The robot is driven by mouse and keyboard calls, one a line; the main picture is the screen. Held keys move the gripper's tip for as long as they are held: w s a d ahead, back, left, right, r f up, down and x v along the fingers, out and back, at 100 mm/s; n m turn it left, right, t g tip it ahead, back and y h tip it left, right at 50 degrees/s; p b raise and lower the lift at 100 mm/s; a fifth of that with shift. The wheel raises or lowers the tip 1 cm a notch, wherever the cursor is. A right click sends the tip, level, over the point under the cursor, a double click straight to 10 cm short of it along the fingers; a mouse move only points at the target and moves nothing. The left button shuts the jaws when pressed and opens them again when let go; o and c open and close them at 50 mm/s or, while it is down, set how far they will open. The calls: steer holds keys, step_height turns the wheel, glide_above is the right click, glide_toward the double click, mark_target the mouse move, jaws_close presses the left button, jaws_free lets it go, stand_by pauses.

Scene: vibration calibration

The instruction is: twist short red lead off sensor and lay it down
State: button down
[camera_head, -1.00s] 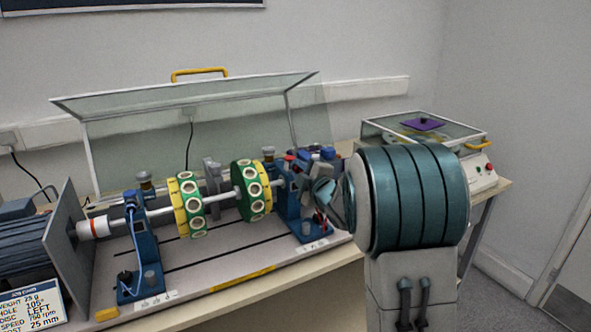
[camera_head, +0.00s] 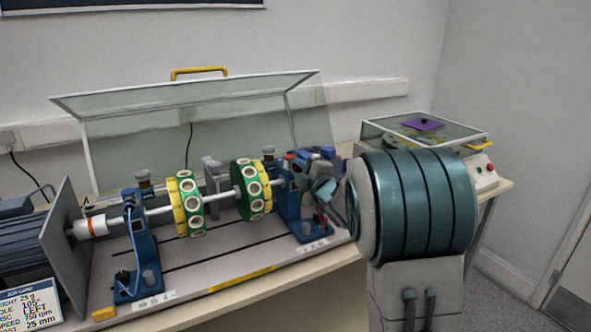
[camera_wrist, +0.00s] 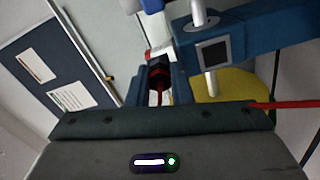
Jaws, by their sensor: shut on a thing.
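My gripper (camera_wrist: 159,88) is shut on the dark plug end of the short red lead (camera_wrist: 158,98), which shows between the two blue fingers in the wrist view. More of a red cable (camera_wrist: 290,104) runs out to the right past the gripper body. In the head view my gripper (camera_head: 323,188) is at the right bearing pedestal (camera_head: 292,212) of the rig, partly hidden by my arm. A bit of red lead (camera_head: 320,218) hangs below it. I cannot clearly make out the sensor, or whether the plug is still on it.
The shaft carries two green and yellow discs (camera_head: 250,190) left of my gripper. A raised clear guard (camera_head: 215,130) stands behind. A left pedestal (camera_head: 138,245) and a job card (camera_head: 30,308) are further left. A clear-lidded box (camera_head: 425,130) stands at the right.

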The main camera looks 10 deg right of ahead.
steer(key=shift+f+n+b, duration=0.1)
steer(key=shift+n+b, duration=2)
steer(key=shift+b, duration=1)
stand_by(0.5)
steer(key=shift+n+b, duration=1.4)
steer(key=shift+b, duration=0.6)
stand_by(0.7)
steer(key=shift+s+d+b, duration=0.15)
steer(key=shift+s+b, duration=0.2)
steer(key=shift+b, duration=0.1)
stand_by(0.4)
steer(key=shift+s, duration=0.15)
steer(key=shift+s+d+b, duration=0.1)
steer(key=shift+s+b, duration=0.1)
steer(key=shift+b, duration=0.1)
stand_by(0.4)
